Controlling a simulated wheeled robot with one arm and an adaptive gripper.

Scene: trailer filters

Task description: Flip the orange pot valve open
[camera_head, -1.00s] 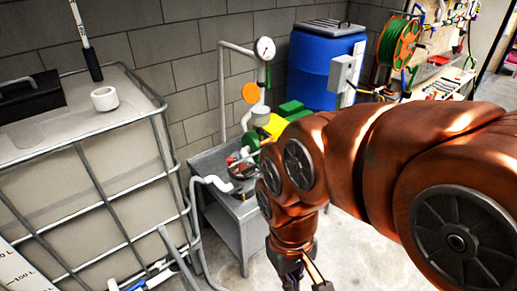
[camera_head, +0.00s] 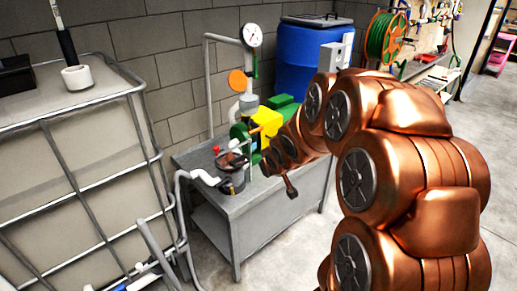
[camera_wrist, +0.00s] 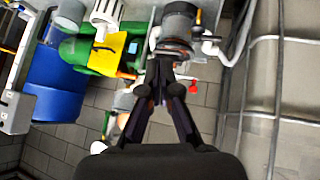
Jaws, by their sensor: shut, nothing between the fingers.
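The metal pot (camera_head: 232,182) stands at the front left of the grey bench, a white pipe elbow beside it. In the wrist view, it (camera_wrist: 179,22) is at the top centre. My gripper (camera_wrist: 164,62) is shut and empty, its fingertips overlapping the pot's lower edge in that view; I cannot tell whether they touch. In the head view the fingertips are hard to make out beside the pot. A small red handle (camera_head: 216,150) shows behind the pot, also in the wrist view (camera_wrist: 194,88). I cannot single out an orange valve on the pot. An orange disc (camera_head: 237,80) sits on the pipe above.
A green and yellow pump (camera_head: 268,121) stands behind the pot on the grey bench (camera_head: 250,208). A pressure gauge (camera_head: 252,34) rises above it. A caged tank (camera_head: 85,140) stands left, a blue barrel (camera_head: 305,70) behind. Floor is clear between bench and my arm.

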